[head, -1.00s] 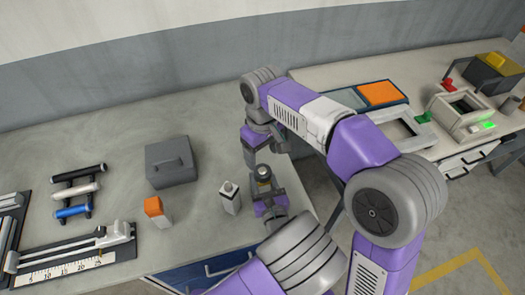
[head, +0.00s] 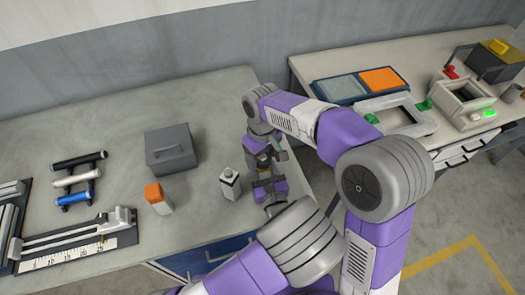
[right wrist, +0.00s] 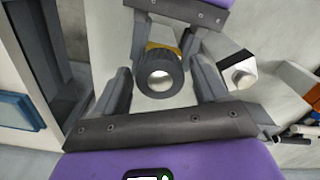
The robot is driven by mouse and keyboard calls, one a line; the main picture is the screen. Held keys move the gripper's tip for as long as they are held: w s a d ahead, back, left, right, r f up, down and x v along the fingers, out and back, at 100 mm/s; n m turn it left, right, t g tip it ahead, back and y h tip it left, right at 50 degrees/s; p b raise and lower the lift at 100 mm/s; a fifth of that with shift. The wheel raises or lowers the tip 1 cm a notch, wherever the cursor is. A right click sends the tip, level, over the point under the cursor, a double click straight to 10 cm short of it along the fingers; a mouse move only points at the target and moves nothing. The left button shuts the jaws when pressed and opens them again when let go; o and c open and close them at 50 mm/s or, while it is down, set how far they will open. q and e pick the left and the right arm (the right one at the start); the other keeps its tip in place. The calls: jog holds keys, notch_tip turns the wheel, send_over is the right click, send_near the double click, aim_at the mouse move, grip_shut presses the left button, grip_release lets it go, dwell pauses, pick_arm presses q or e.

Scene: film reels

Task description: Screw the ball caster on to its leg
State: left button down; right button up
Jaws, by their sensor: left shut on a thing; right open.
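My left gripper (head: 268,178) is low at the table's right front edge. It is shut on a grey caster part, a dark cylinder (right wrist: 160,74) with a pale round centre and a yellow band behind it. My left gripper's fingers show behind this part in the right wrist view. My right gripper (right wrist: 163,90) is open, with one finger on each side of the cylinder and visible gaps. In the head view my right gripper (head: 258,147) is just above the left one and mostly covers the part. I cannot tell leg from caster.
An orange-topped block (head: 157,198), a grey box (head: 170,150) and a rack of rods (head: 77,180) are farther left. A second table (head: 440,62) with trays and devices is at right.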

jog(key=c, duration=0.9)
jog(key=o, duration=1)
jog(key=shift+r, duration=0.1)
jog(key=shift+r, duration=2.2)
notch_tip(320, 180, up, 4)
jog(key=shift+f, duration=0.25)
jog(key=shift+c, duration=0.5)
